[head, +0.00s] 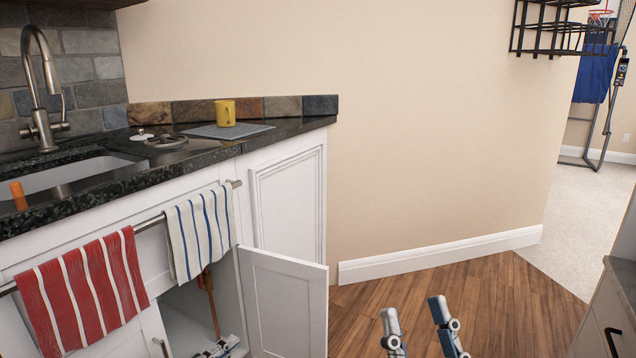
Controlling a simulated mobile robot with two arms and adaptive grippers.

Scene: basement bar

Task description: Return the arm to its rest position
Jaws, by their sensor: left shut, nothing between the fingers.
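My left gripper (224,346) shows only in part at the bottom edge of the head view, low in the opening of the sink cabinet, left of its open door (284,302). It is shut and I see nothing held in it. My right gripper (413,307) is at the bottom centre, above the wood floor and right of the door. Its two fingers are apart with nothing between them. Most of both arms is out of view.
A brown stick (210,300) stands in the cabinet above my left gripper. A red striped towel (84,290) and a white striped towel (198,232) hang on the bar. A yellow mug (225,112) stands on the counter. Drawers (608,315) border the right; wood floor (515,305) is clear.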

